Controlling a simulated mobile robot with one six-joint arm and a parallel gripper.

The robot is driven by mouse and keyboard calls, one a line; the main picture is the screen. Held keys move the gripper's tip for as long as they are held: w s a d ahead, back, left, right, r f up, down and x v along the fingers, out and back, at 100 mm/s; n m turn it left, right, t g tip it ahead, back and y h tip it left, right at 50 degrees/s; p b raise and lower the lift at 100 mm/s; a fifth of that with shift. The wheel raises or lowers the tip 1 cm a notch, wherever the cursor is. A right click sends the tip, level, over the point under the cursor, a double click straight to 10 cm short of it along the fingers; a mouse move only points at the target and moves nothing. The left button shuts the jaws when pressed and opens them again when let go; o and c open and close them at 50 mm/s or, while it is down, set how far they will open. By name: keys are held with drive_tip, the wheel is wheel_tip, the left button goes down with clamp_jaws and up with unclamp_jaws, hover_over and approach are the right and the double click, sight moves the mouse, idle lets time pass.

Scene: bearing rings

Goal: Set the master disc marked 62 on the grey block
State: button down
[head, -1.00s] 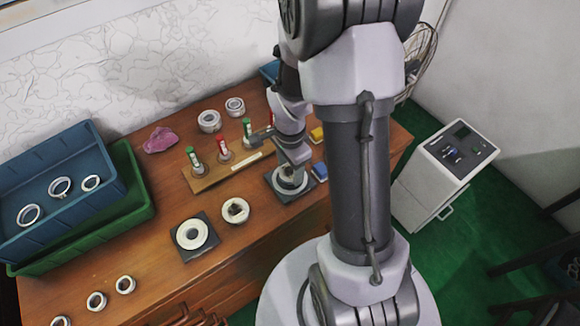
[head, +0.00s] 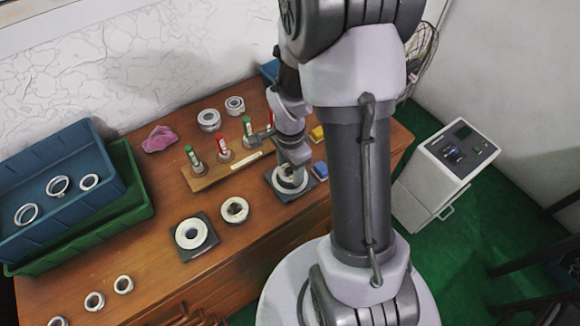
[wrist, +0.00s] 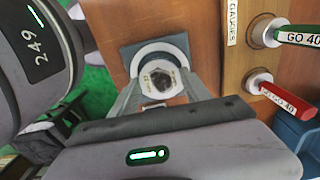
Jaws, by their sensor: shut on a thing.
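In the wrist view my gripper (wrist: 162,86) is shut on a pale round disc (wrist: 147,70) with a lighter, metallic-looking centre and a dark hole. The disc is over a dark grey square block (wrist: 127,54), which also shows under the gripper in the head view (head: 288,199). I cannot tell whether the disc touches the block. No 62 marking is readable. Another white disc (head: 178,236) lies on a second dark square plate (head: 204,249) to the left.
A pale ring (head: 226,213) lies between the two plates. A wooden gauge rack (head: 205,181) with green and red handled gauges stands behind. Two rings (head: 209,126) sit farther back. A blue block (head: 320,169) is close right of the gripper. Blue (head: 85,139) and green trays are at left.

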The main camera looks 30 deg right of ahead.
drive_tip(key=shift+f+b, duration=0.7)
drive_tip(key=shift+f, duration=0.15)
drive_tip(key=shift+c, duration=2.1)
unclamp_jaws()
drive_tip(key=shift+r, duration=0.1)
wheel_tip(320, 180, up, 18)
drive_tip(key=p, duration=0.7)
drive_tip(key=shift+f, duration=0.25)
